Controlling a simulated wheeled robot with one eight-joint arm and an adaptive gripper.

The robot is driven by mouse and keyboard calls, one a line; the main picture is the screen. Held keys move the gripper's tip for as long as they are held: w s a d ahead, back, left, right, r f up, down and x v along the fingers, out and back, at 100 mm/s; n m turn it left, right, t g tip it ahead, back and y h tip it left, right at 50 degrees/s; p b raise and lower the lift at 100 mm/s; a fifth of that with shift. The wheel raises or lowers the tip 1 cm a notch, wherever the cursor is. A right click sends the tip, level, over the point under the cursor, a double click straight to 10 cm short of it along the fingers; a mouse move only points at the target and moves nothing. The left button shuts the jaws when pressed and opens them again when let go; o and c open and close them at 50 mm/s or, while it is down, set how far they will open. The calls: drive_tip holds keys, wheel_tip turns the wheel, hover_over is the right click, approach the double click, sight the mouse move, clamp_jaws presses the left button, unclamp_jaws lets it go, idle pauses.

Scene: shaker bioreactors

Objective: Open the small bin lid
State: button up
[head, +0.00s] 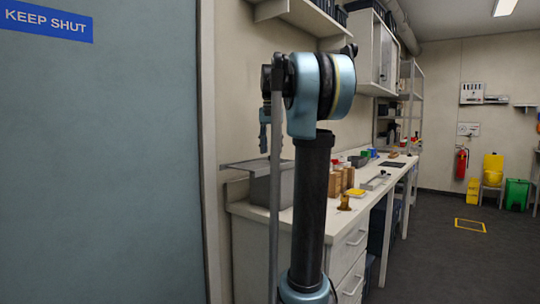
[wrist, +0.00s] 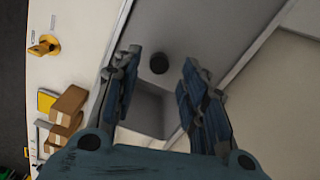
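The small bin is a grey box (head: 262,190) at the near end of the white counter in the head view, partly hidden behind my arm. Its flat grey lid (head: 238,164) lies level at the top and juts out to the left. In the wrist view the grey lid (wrist: 195,25) has a round black knob (wrist: 158,63). My gripper (wrist: 161,60) is open, with one blue finger on each side of the knob in that view. I cannot tell how far the knob is from the fingertips. In the head view my gripper (head: 264,148) points down above the lid.
On the counter (head: 335,225) stand brown boxes (head: 343,180), a yellow item (head: 356,192) and an amber piece (head: 344,203). A wall (head: 235,90) is close behind the bin. A blue-grey door (head: 100,170) is at the left. The floor at right is mostly clear.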

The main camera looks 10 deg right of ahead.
wheel_tip(320, 180, up, 10)
drive_tip(key=shift+f, duration=0.2)
drive_tip(key=shift+w, duration=0.1)
idle(0.4)
